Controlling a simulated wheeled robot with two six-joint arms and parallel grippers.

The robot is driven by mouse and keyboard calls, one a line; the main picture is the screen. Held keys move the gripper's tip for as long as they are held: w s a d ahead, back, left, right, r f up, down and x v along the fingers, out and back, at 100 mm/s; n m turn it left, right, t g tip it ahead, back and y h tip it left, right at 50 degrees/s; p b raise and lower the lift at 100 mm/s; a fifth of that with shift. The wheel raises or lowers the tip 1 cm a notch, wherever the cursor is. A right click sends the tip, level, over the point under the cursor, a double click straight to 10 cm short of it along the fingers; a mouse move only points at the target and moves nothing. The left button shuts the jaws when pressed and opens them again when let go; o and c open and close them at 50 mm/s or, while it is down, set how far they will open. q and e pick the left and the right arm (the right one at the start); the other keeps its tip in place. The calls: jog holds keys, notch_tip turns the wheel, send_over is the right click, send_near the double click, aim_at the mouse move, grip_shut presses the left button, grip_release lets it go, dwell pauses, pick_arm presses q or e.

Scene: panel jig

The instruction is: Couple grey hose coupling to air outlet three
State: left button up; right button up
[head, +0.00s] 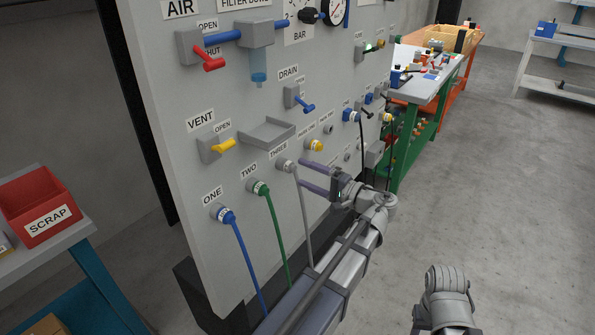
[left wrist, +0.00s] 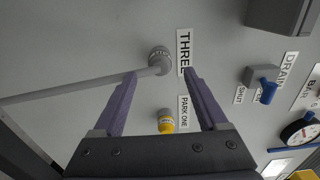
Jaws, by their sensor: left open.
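The grey hose coupling (head: 285,164) sits against the panel by the label THREE (head: 278,151), where air outlet three is. Its grey hose (head: 302,215) hangs down from it. The coupling hides the outlet, and I cannot tell whether it is locked on. My left gripper (head: 304,175) is open and empty, just to the right of the coupling in the head view. In the left wrist view the coupling (left wrist: 160,60) shows just beyond and between the two open fingertips (left wrist: 160,74), apart from them. My right gripper is not in view.
Blue (head: 224,215) and green (head: 260,188) couplings with hoses sit at ONE and TWO. A yellow fitting (left wrist: 166,121) is by PARK ONE. A grey tray (head: 266,133) juts out above. The red scrap bin (head: 38,205) stands left; the floor at right is clear.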

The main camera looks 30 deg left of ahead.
pick_arm(q)
jog(key=d, duration=0.3)
jog(key=shift+s+d, duration=0.15)
jog(key=shift+d, duration=0.15)
dwell(0.7)
jog(key=s+d+m+h+p, duration=0.1)
jog(key=s+d+h+p, duration=0.4)
jog(key=d+p, duration=0.2)
jog(key=s+d+m+g+h+p, duration=0.1)
jog(key=s+d+h+p, duration=0.4)
jog(key=d, duration=0.5)
jog(key=s+d+h+p, duration=0.6)
jog(key=d+p, duration=0.2)
jog(key=p, duration=0.2)
jog(key=shift+d+m+g+h, duration=0.25)
jog(key=shift+m+g+h, duration=0.15)
jog(key=shift+c, duration=0.4)
